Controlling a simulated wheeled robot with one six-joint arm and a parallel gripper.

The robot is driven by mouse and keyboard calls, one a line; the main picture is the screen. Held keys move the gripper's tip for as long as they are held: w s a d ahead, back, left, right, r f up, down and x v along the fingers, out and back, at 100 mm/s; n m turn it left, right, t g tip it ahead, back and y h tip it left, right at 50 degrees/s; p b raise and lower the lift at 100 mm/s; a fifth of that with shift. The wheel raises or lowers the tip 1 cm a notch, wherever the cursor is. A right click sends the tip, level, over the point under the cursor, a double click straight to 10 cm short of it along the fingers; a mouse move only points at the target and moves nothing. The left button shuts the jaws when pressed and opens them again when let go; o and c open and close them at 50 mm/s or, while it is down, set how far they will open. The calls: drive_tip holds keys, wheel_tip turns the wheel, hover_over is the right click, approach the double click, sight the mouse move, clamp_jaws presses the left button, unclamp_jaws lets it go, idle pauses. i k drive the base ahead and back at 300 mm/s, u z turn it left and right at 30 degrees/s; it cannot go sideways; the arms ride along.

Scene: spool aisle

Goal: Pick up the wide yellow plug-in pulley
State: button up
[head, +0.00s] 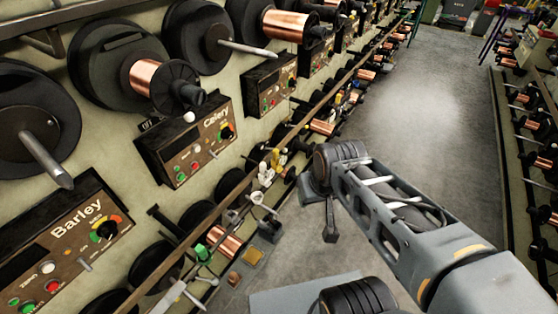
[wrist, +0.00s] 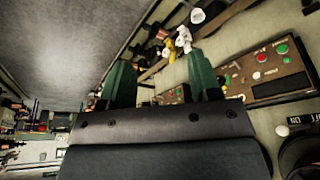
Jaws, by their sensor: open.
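In the wrist view, a small yellow piece (wrist: 170,49) that looks like a pulley sits on the rail beside white pieces (wrist: 184,37). It shows beyond and between my gripper's (wrist: 164,76) two green fingers, which are spread apart with nothing between them. In the head view, small yellow pieces (head: 265,178) and white ones cluster on the rail left of my wrist. I cannot tell which of them is the wide pulley. My fingers cannot be made out in the head view.
Panels marked Barley (head: 78,238) and Celery (head: 190,140) line the left wall, with black spools and copper wire reels (head: 152,78). A rail (head: 236,196) with reels runs below them. The grey aisle floor (head: 425,105) is clear. Another reel rack (head: 530,140) stands at right.

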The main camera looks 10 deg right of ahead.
sight(277, 160)
drive_tip(key=z, duration=1.15)
drive_tip(key=i, duration=0.55)
drive_tip(key=u, duration=2.3)
